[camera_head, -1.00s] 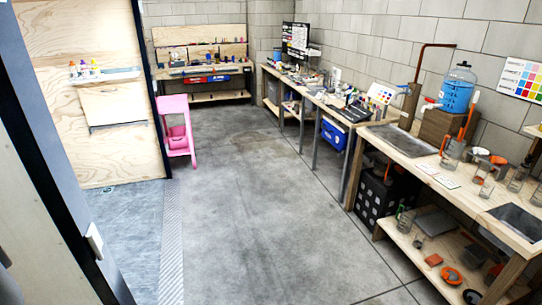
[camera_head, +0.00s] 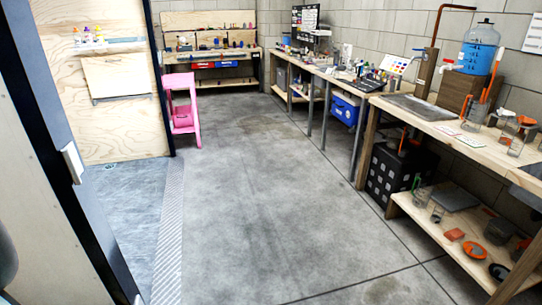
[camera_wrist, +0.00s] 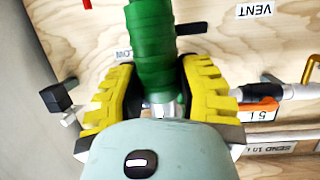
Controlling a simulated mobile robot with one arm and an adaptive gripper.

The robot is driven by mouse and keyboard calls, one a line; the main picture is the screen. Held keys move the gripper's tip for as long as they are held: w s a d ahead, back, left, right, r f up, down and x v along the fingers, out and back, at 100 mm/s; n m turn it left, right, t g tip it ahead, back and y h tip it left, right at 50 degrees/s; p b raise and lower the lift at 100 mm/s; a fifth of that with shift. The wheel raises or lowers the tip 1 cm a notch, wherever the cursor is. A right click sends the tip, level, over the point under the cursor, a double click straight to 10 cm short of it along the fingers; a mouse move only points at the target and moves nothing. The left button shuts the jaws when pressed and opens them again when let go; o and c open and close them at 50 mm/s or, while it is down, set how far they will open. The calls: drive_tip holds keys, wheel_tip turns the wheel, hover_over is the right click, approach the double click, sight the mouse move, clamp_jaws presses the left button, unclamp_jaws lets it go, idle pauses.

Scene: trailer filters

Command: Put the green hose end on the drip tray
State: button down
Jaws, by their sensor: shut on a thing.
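The green hose end (camera_wrist: 152,45) is in the wrist view, a thick ribbed green piece with a silvery metal part at its lower end. It sits between the two yellow finger pads of my gripper (camera_wrist: 160,88), which is shut on it. The rest of the hose runs out of the top of the picture. My gripper does not show in the head view.
Behind the gripper is a plywood panel (camera_wrist: 210,45) with labels, one reading VENT, and a pale pipe fitting (camera_wrist: 285,91) at right. In the head view, a pink step stool (camera_head: 182,105) stands beyond open concrete floor (camera_head: 270,190). Workbenches line the right wall.

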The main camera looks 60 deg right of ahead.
drive_tip(key=s+a+f+n+g+y+b, duration=0.1)
drive_tip(key=s+a+f+b, duration=0.1)
drive_tip(key=f+b, duration=0.3)
drive_tip(key=s+a+f+n+g+y+b, duration=0.1)
drive_tip(key=s+a+f+n+g+b, duration=0.1)
drive_tip(key=s+f+b, duration=0.3)
wheel_tip(320, 180, down, 3)
drive_tip(key=shift+s+a+g+y, duration=0.3)
drive_tip(key=shift+a, duration=0.55)
